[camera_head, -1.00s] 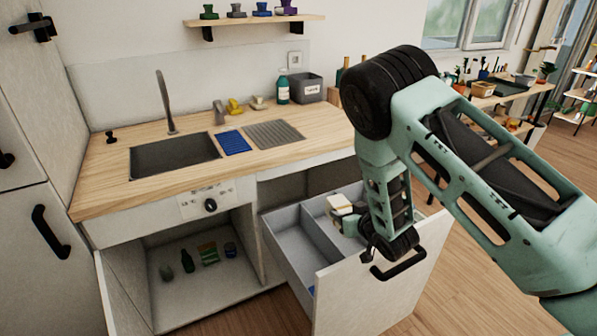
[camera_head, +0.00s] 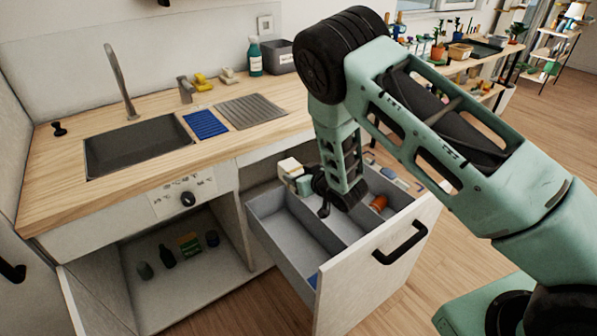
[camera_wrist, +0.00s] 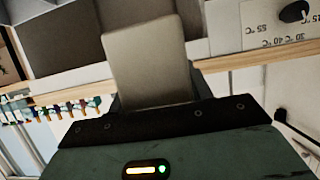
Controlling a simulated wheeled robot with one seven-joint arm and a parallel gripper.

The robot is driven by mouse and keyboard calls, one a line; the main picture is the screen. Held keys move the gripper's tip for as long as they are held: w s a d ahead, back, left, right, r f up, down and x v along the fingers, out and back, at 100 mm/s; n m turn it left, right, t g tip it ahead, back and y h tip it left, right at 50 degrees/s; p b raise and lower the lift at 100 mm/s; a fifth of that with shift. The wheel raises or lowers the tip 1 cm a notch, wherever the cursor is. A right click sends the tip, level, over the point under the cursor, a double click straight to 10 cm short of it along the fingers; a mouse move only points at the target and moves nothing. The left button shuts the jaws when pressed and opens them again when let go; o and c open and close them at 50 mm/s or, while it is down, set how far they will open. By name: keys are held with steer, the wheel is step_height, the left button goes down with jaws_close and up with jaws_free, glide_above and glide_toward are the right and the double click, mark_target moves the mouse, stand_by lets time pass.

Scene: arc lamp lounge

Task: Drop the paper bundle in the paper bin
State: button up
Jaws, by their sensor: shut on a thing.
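The paper bundle, a pale cream block (camera_head: 290,166), is held in my gripper (camera_head: 301,182) over the back part of the open drawer (camera_head: 330,285). In the wrist view the bundle (camera_wrist: 148,62) fills the middle and hides the fingertips. The drawer is split into long grey compartments. The left compartment (camera_head: 295,240) looks mostly empty, with a bit of blue at its front end. The right one holds an orange cylinder (camera_head: 378,203) and small pale items. No label shows which compartment is the paper bin. My arm hides part of the middle one.
The wooden counter (camera_head: 60,190) carries a sink (camera_head: 138,147), a blue mat (camera_head: 205,124), a grey ribbed mat (camera_head: 252,110), a green bottle (camera_head: 255,58) and a grey box (camera_head: 279,57). An open cupboard (camera_head: 200,275) is left of the drawer.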

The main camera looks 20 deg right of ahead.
step_height(320, 180, down, 2)
steer(key=shift+f+b, duration=0.15)
steer(key=shift+b, duration=0.35)
steer(key=o, duration=1.2)
steer(key=shift+c, duration=0.2)
steer(key=shift+s, duration=0.1)
steer(key=v, duration=1.7)
steer(key=shift+s, duration=0.1)
